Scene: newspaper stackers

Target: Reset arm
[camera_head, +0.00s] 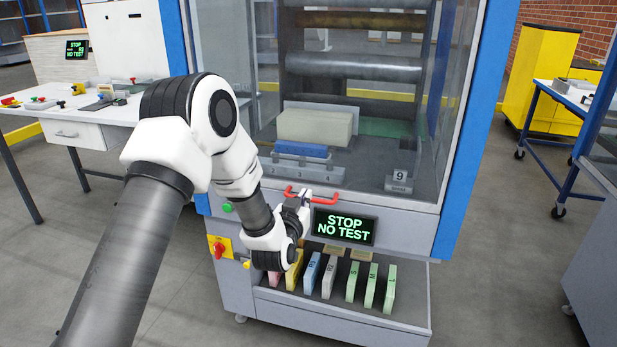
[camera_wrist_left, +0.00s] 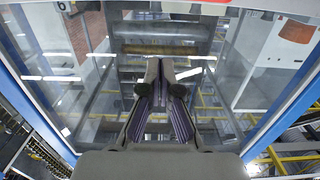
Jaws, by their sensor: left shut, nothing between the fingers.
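My left arm comes in from the left in the head view and reaches to the front of the newspaper stacker machine (camera_head: 405,222). My left gripper (camera_head: 304,196) is close to the red handle (camera_head: 325,200), just left of the "STOP NO TEST" display (camera_head: 344,226). I cannot tell whether it touches the handle. In the left wrist view the gripper (camera_wrist_left: 167,70) is shut with nothing between its fingers, pointing toward the machine's clear window and rollers (camera_wrist_left: 160,50). My right gripper does not show in either view.
A tray (camera_head: 350,318) with several coloured upright blocks sits below the display. A green button (camera_head: 227,207) and a red switch (camera_head: 218,249) are on the left panel. A white bench (camera_head: 75,117) stands left. A yellow cabinet (camera_head: 540,75) stands right.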

